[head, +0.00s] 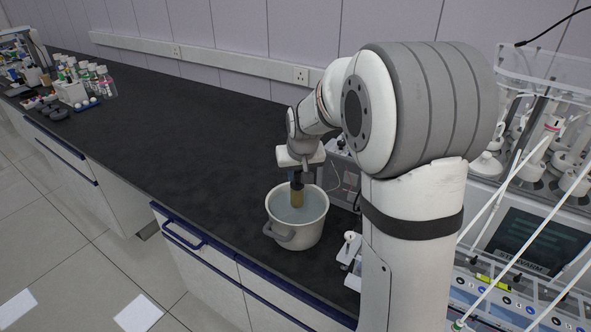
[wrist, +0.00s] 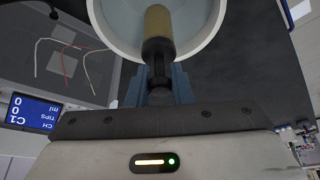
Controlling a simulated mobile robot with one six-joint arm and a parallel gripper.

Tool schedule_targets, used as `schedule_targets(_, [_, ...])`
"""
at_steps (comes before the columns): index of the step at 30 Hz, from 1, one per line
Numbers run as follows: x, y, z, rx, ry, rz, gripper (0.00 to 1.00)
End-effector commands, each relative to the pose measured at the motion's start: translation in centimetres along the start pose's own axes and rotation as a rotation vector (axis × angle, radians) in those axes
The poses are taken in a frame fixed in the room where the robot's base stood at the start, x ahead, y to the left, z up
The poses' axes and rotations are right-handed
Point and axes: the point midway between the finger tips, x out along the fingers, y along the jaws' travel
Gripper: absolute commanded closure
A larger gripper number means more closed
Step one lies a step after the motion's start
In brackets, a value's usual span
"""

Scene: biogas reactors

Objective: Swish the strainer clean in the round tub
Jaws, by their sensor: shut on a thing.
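The round tub (head: 296,236) is a pale pot with a side handle, standing on the dark bench near its front edge. It holds bluish liquid. The strainer (head: 297,197) is a tan cylinder with a dark upper part, upright over the tub, its lower end at or in the liquid; I cannot tell how deep. My gripper (head: 297,178) is above the tub, shut on the strainer's dark part. In the wrist view the strainer (wrist: 158,32) points into the tub (wrist: 205,28), between the blue fingers of my gripper (wrist: 160,82).
A grey box-shaped device (head: 343,178) stands close behind the tub, and a small white item (head: 350,250) is to its right. Bottles (head: 103,82) and racks stand at the far left. The bench (head: 170,120) left of the tub is clear.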

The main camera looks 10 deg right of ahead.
Motion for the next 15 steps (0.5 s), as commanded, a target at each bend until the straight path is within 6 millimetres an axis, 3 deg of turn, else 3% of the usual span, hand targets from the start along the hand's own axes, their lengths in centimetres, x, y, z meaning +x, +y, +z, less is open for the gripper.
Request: schedule_targets(15, [4.9,-0.1,2.0,-0.002,-0.001,-0.001,1.00])
